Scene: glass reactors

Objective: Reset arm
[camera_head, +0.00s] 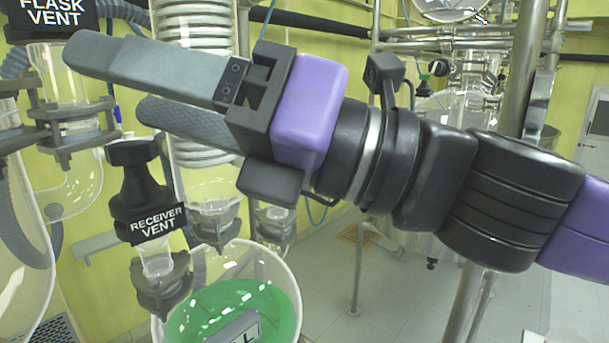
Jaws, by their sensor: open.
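My gripper (110,92) reaches in from the right across the upper middle of the head view. Its two long grey fingers point left and stand apart, with nothing held between them. The purple and black wrist and arm run back to the right edge. The fingers pass in front of the coiled glass condenser (192,32). The gripper lies above the black valve labelled "RECEIVER VENT" (146,205) in the picture. I cannot tell whether a finger touches any glass.
A black "FLASK VENT" valve (58,15) is at the upper left. A round glass vessel with green liquid (240,308) is below the gripper. Metal frame pipes (522,70) and more glassware stand behind my arm. Pale floor (400,290) shows at the lower right.

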